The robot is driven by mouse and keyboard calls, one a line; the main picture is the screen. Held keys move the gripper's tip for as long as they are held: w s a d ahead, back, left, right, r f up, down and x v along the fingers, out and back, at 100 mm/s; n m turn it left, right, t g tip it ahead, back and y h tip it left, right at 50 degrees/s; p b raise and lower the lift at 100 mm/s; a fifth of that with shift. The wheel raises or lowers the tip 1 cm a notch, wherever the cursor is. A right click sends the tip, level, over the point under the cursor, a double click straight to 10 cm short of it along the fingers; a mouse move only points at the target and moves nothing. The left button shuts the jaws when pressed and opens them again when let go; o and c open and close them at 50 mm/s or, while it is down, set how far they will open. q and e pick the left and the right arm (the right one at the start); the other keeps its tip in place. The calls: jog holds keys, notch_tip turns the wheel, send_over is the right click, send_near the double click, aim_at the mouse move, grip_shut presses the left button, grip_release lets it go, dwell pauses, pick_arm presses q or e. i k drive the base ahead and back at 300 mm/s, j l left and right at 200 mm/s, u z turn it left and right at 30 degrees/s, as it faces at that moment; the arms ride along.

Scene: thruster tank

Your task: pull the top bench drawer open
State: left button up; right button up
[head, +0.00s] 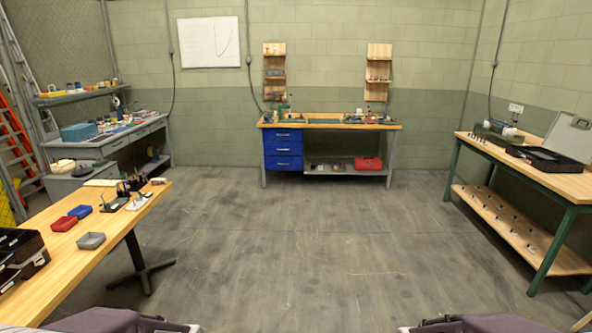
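A workbench (345,125) with a wooden top stands against the far wall. Under its left side is a stack of blue drawers with pale handles. The top bench drawer (283,135) is just below the bench top and looks shut. The bench is well across the room from me. At the bottom edge only parts of my arms show, one left of centre and one right of centre. Neither gripper can be seen.
The floor (290,230) between me and the far bench is clear. A wooden table (65,260) with small trays stands at the near left. A green-legged bench (545,175) with an open case stands at the right. A grey desk (115,138) stands at the back left.

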aim_at(276, 134)
jog(key=i, duration=6.95)
jog(key=i+u, duration=0.3)
jog(key=i, duration=0.15)
jog(key=i+l+u, duration=0.25)
jog(key=i, duration=0.15)
